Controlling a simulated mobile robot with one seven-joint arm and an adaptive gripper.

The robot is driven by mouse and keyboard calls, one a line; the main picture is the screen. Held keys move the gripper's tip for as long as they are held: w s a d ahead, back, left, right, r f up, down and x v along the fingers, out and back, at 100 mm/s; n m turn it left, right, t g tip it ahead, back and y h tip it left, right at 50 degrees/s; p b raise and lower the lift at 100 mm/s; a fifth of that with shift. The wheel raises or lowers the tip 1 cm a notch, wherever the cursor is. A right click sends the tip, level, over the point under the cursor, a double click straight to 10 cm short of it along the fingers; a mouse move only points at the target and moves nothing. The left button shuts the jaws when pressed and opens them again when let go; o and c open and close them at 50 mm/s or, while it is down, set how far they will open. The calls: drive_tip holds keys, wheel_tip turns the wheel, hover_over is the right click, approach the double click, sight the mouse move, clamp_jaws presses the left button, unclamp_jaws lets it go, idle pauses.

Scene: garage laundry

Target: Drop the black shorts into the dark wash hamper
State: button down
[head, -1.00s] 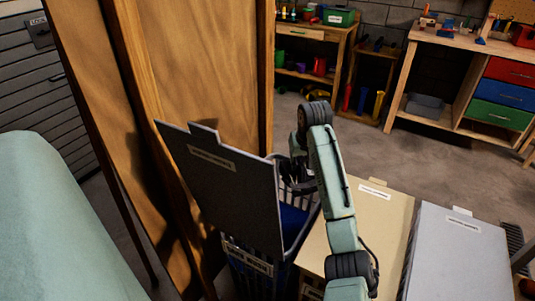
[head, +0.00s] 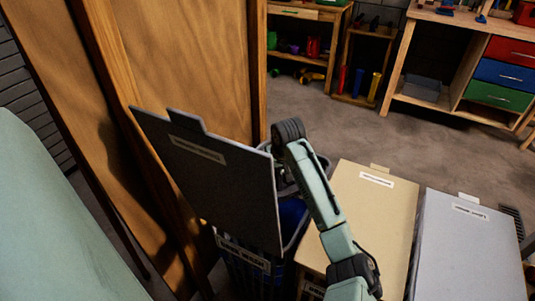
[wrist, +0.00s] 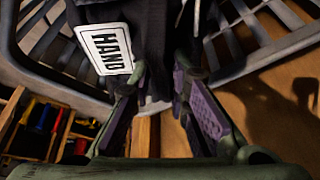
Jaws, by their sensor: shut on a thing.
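The dark wash hamper (head: 245,262) is a slatted basket with a grey rim and a label on its front. Its dark grey lid (head: 200,165) stands raised on the left, and blue shows inside. My gripper is at the hamper's mouth, largely hidden by the lid and my arm in the head view. In the wrist view my gripper (wrist: 165,85) has its purple-padded fingers on dark cloth, the black shorts (wrist: 165,35), with the grey slatted rim around them. A white label reading "HAND" (wrist: 105,48) lies beside the cloth. The lower part of the shorts is hidden.
A beige-lidded hamper (head: 370,215) and a grey-lidded one (head: 470,250) stand closed to the right. A wooden panel (head: 180,70) rises behind the raised lid. A pale green surface (head: 50,220) is at the left. The floor behind the hampers is open, before workbenches.

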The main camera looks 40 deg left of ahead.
drive_tip(key=shift+w+f+b, duration=0.1)
drive_tip(key=shift+f+b, duration=0.2)
drive_tip(key=shift+f, duration=0.35)
drive_tip(key=shift+r, duration=0.1)
drive_tip(key=c, duration=1.4)
unclamp_jaws()
drive_tip(key=shift+c, duration=0.2)
drive_tip(key=v, duration=1.2)
